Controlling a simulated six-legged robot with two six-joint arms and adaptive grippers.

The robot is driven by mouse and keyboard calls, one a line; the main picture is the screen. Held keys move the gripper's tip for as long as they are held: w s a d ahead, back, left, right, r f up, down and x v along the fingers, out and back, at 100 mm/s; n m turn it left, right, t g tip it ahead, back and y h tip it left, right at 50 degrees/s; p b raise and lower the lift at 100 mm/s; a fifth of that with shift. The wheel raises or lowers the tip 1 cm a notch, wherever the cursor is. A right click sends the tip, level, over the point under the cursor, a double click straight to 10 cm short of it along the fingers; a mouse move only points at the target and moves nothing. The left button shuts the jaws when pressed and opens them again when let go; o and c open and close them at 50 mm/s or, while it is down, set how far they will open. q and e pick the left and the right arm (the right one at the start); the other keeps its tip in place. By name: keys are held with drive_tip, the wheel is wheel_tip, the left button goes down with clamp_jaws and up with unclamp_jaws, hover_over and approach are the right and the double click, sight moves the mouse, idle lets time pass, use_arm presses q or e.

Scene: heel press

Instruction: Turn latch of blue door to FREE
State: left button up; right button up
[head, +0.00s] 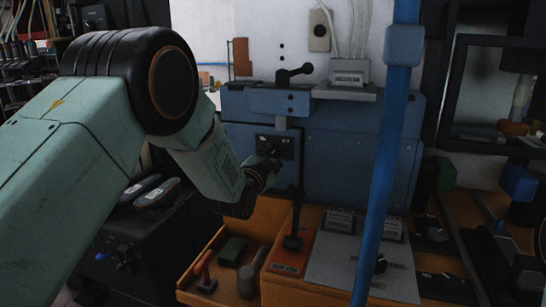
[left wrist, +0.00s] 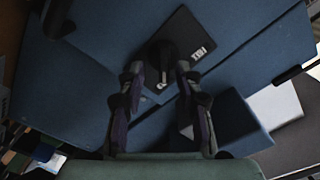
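The blue door (head: 240,141) is on the front of a blue machine, and its latch shows as a dark knob on a black plate (head: 288,147). In the left wrist view the latch knob (left wrist: 162,54) sits on the black plate (left wrist: 186,28), with a small white label to its right that seems to read FREE. My left gripper (left wrist: 160,72) is open, its two fingers on either side of the knob; I cannot tell whether they touch it. In the head view my left gripper (head: 268,165) is partly hidden at the plate. I cannot make out my right gripper.
A blue post (head: 385,150) stands in front of the machine. Below is a wooden bench with a tray (head: 215,285) of tools, an orange plate with a black lever (head: 292,240), and a grey panel (head: 335,265). A black handle (head: 293,73) is on top of the machine.

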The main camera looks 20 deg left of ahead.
use_arm(q)
drive_tip(key=shift+w+a+r, duration=0.2)
drive_tip(key=shift+a, duration=0.2)
drive_tip(key=shift+w+d+f, duration=0.15)
drive_tip(key=shift+w+d, duration=0.25)
drive_tip(key=shift+w, duration=0.1)
drive_tip(key=shift+s+a, duration=0.3)
drive_tip(key=shift+a, duration=0.05)
drive_tip(key=c, duration=0.4)
drive_tip(key=shift+w+d, duration=0.15)
drive_tip(key=shift+d, duration=0.1)
clamp_jaws()
drive_tip(key=shift+a, duration=0.1)
